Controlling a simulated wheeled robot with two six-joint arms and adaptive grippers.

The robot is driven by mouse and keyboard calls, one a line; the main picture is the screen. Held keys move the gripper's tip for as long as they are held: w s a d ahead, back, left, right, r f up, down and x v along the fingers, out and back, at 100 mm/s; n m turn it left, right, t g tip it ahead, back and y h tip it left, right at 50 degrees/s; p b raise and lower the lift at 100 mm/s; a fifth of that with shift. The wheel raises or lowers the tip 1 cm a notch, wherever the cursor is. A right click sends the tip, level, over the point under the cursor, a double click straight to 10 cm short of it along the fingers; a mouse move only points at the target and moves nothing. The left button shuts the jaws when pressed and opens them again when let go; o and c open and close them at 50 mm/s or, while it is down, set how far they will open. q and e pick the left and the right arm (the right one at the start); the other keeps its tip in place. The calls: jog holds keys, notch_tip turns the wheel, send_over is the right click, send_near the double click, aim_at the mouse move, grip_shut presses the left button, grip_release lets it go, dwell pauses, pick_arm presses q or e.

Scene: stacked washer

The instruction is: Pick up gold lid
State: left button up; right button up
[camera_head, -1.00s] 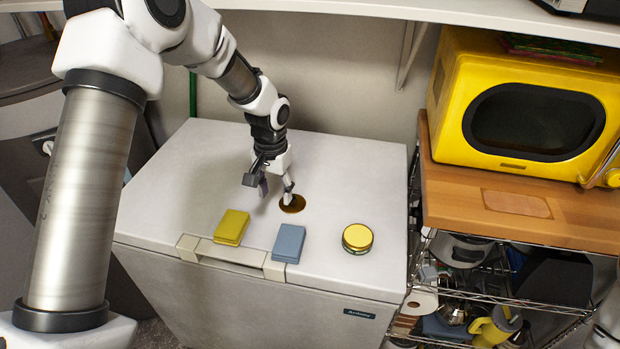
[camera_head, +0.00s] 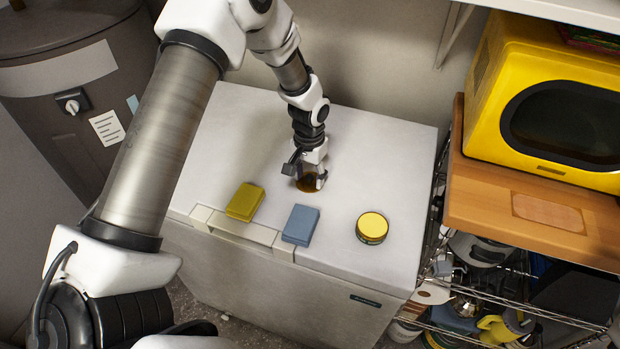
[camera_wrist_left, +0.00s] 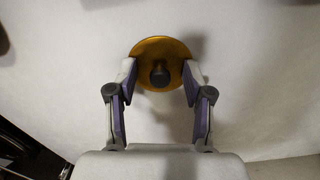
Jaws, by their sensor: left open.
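The gold lid (camera_head: 306,185) is a round, amber-gold disc with a dark knob, lying on the white top of the freezer-like chest (camera_head: 385,150). It also shows in the left wrist view (camera_wrist_left: 161,62), between my fingertips. My left gripper (camera_head: 310,183) points down over the lid, and its fingers partly hide it. In the left wrist view my left gripper (camera_wrist_left: 160,72) is open, with one finger on each side of the knob and the tips over or near the lid's rim. I cannot tell whether they touch it. My right gripper is not in view.
A yellow sponge-like block (camera_head: 245,202), a blue block (camera_head: 301,225) and a round tin with a yellow top (camera_head: 372,228) lie near the chest's front edge. A yellow microwave (camera_head: 560,120) stands on a wooden-topped wire rack (camera_head: 470,190) at the right. A wall is behind.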

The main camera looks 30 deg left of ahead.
pick_arm(q)
jog(key=shift+s, duration=0.1)
grip_shut()
jog(key=shift+r, duration=0.1)
